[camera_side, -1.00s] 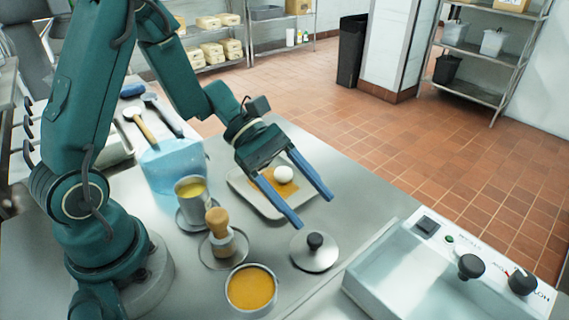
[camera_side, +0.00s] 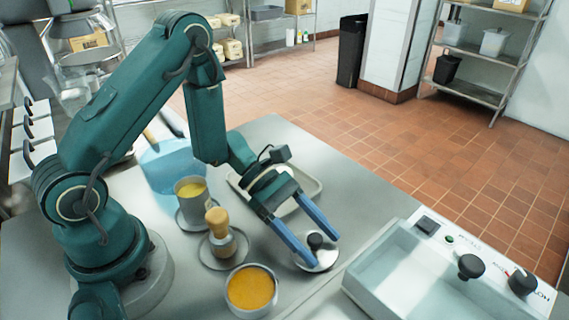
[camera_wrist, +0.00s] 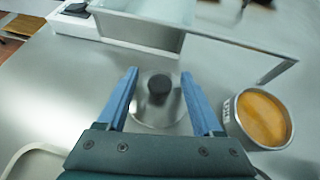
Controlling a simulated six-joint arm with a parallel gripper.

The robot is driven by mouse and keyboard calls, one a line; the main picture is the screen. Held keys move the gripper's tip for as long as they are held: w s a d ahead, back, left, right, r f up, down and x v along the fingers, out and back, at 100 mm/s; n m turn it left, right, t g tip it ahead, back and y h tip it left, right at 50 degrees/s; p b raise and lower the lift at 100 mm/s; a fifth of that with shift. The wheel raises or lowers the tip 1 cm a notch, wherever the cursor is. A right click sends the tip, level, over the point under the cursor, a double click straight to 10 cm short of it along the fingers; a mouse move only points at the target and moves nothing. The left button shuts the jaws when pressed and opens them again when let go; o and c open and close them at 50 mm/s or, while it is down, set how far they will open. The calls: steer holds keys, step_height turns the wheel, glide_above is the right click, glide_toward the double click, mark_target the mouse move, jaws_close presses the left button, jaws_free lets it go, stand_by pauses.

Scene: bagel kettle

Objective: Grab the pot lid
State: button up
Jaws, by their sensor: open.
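The pot lid (camera_side: 326,260) is a round metal disc with a black knob (camera_side: 315,241), lying flat on the steel table. My gripper (camera_side: 325,252) is open, with its two blue fingers reaching down over the lid. In the wrist view the lid (camera_wrist: 150,116) lies between and partly behind the fingers, and its knob (camera_wrist: 159,86) stands between the two fingers (camera_wrist: 159,80). Neither finger visibly touches the knob. A pot of orange contents (camera_side: 251,290) stands to the left of the lid, and it also shows in the wrist view (camera_wrist: 262,118).
A wooden-topped tool (camera_side: 218,222) on a round base and a metal cup with yellow contents (camera_side: 190,190) stand left of my gripper. A tray (camera_side: 313,189) lies behind it. A basin with black knobs (camera_side: 410,272) is at the right. The back right tabletop (camera_side: 345,165) is clear.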

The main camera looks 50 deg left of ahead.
jaws_close()
steer(key=shift+r, duration=0.1)
stand_by(0.3)
